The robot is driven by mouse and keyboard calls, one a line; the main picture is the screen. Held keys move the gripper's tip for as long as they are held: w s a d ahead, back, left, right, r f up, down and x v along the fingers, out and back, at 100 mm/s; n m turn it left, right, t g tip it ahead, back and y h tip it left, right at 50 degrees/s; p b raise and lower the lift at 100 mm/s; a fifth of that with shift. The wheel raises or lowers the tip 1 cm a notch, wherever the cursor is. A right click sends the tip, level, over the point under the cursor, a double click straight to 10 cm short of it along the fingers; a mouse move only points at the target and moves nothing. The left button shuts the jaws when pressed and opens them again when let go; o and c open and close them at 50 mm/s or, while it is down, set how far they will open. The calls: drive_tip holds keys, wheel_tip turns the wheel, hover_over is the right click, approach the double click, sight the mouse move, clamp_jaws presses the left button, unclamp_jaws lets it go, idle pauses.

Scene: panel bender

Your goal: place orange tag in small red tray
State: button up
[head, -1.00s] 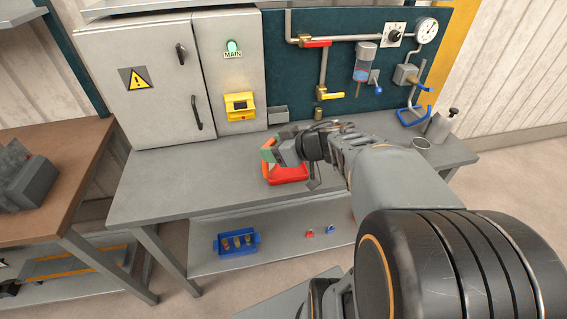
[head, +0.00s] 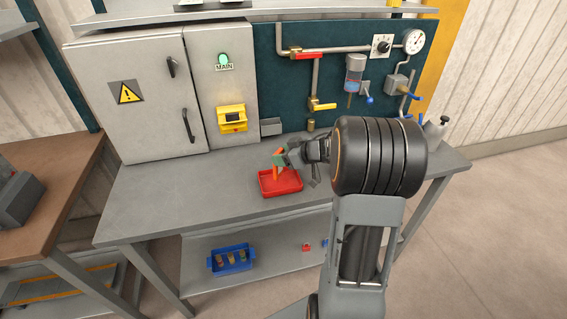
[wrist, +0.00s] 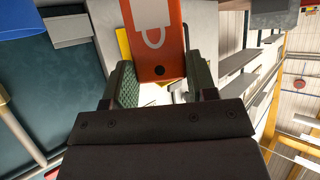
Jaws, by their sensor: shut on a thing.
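The orange tag (wrist: 158,45), with a white padlock mark and a dark hole, stands between the fingers of my gripper (wrist: 160,85) in the wrist view. My gripper is shut on it near the end with the hole. In the head view the tag (head: 276,168) is a small orange piece held upright at my gripper (head: 282,160). The small red tray (head: 281,187) lies on the grey bench just below. The tag appears over the tray's back part; I cannot tell whether it touches the tray.
The grey bench (head: 190,190) is clear left of the tray. Behind stand a grey cabinet (head: 140,110), a yellow switch box (head: 232,118) and a small grey bin (head: 271,127). Pipes and valves line the teal panel (head: 270,60). A blue bin (head: 233,258) sits on the lower shelf.

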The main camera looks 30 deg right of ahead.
sight(278, 171)
drive_tip(key=shift+f, duration=1.5)
drive_tip(key=shift+f, duration=0.15)
drive_tip(key=o, duration=0.9)
